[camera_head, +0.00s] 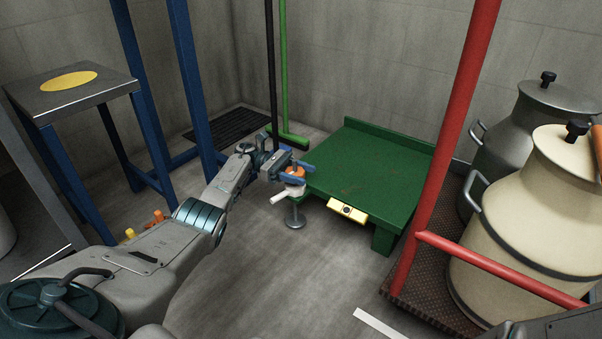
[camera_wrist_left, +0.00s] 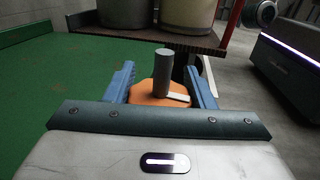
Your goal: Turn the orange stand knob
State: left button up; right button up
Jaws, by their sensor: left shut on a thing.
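The orange stand knob (camera_head: 293,174) sits on a small stand with a round grey foot, beside the left edge of the green platform. My left gripper (camera_head: 289,172) reaches it from the left, its blue fingers on either side of the knob. In the left wrist view, the orange knob (camera_wrist_left: 158,93) lies between the two blue fingers (camera_wrist_left: 165,88), with a grey post rising from its middle and a white mark on its top. The left gripper is shut on the knob. A white piece sticks out below the knob. My right gripper is not visible.
The green platform (camera_head: 365,180) carries a yellow plate (camera_head: 347,210) on its front. A red post (camera_head: 450,150) and rail stand to the right, before milk cans (camera_head: 530,210). A blue-legged metal table (camera_head: 70,90) stands at left.

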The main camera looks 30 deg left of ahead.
aim_at(300, 174)
pick_arm(q)
jog(key=shift+f, duration=0.1)
jog(key=o, duration=1)
jog(key=shift+f, duration=0.1)
jog(key=shift+r+p, duration=0.4)
jog(key=shift+r, duration=0.1)
jog(key=r+p, duration=0.3)
jog(key=shift+s+d+r, duration=0.1)
jog(key=shift+s, duration=0.2)
jog(key=shift+s+d+r+p, duration=0.15)
jog(key=shift+s+d+p, duration=1.15)
jog(key=shift+s+p, duration=0.65)
jog(key=shift+s+d+r+p, duration=0.15)
jog(key=shift+s+d+p, duration=1.25)
jog(key=shift+s, duration=1.05)
jog(key=shift+s+d+r+p, duration=0.15)
jog(key=shift+s+d+p, duration=1.1)
jog(key=shift+s+p, duration=0.75)
jog(key=shift+s, duration=0.15)
